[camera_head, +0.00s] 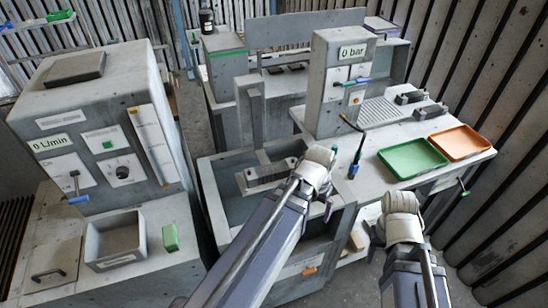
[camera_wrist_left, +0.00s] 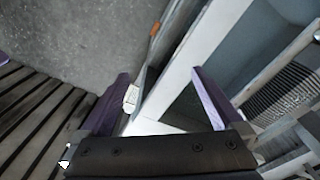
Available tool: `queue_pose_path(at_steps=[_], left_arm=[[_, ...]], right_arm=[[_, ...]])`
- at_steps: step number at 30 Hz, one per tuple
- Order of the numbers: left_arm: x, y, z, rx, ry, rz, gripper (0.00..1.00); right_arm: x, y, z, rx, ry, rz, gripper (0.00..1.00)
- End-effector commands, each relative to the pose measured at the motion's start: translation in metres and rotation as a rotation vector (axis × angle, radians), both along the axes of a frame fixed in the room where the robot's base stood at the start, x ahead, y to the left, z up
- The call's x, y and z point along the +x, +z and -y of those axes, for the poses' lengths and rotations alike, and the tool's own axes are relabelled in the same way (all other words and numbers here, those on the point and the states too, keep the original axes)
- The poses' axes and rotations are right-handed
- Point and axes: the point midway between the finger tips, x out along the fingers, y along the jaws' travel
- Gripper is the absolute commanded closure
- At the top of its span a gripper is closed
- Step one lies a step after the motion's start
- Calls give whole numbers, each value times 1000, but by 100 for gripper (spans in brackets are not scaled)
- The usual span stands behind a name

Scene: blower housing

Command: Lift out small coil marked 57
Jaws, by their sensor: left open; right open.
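I cannot make out a small coil marked 57 in either view. A grey open-topped housing (camera_head: 210,195) stands in the middle of the head view, with a pale grey bracket-like part (camera_head: 265,172) inside. The left wrist view shows a ribbed grey part (camera_wrist_left: 278,97) at right, beyond the housing's pale wall (camera_wrist_left: 205,42); I cannot tell whether it is a coil. My left gripper (camera_wrist_left: 160,73) is open and empty, its purple fingers apart over the wall area. In the head view my left arm hides its fingers and part of the housing. My right gripper's fingers do not show.
A green tray (camera_head: 413,157) and an orange tray (camera_head: 460,142) lie on the right bench. A blue-and-black tool (camera_head: 356,160) stands near the bench's left side. A grey console (camera_head: 95,130) with an empty-looking bin (camera_head: 115,240) fills the left.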

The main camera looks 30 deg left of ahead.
Motion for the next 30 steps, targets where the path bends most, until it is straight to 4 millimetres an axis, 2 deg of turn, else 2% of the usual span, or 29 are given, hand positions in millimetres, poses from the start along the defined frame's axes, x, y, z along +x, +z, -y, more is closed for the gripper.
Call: queue_pose_path(at_steps=[1, 6, 12, 15, 18, 21, 26, 30], left_arm=[[16, 21, -26, -26, 1, 16, 0], [55, 23, -103, -110, -199, 101, 0], [77, 29, -177, -143, -437, 226, 0], [81, 31, -202, -141, -514, 273, 0], [82, 33, -217, -135, -561, 304, 0], [83, 34, -223, -132, -585, 317, 0], [83, 32, -223, -130, -592, 319, 0], [86, 21, -220, -130, -592, 318, 0]], right_arm=[[0, 21, 0, 0, 0, 0, 50], [0, 19, 0, 0, 0, 0, 50], [0, 18, 0, 0, 0, 0, 50], [0, 18, 0, 0, 0, 0, 50], [0, 18, 0, 0, 0, 0, 50], [0, 18, 0, 0, 0, 0, 50], [0, 15, 0, 0, 0, 0, 50], [0, 5, 0, 0, 0, 0, 50]])
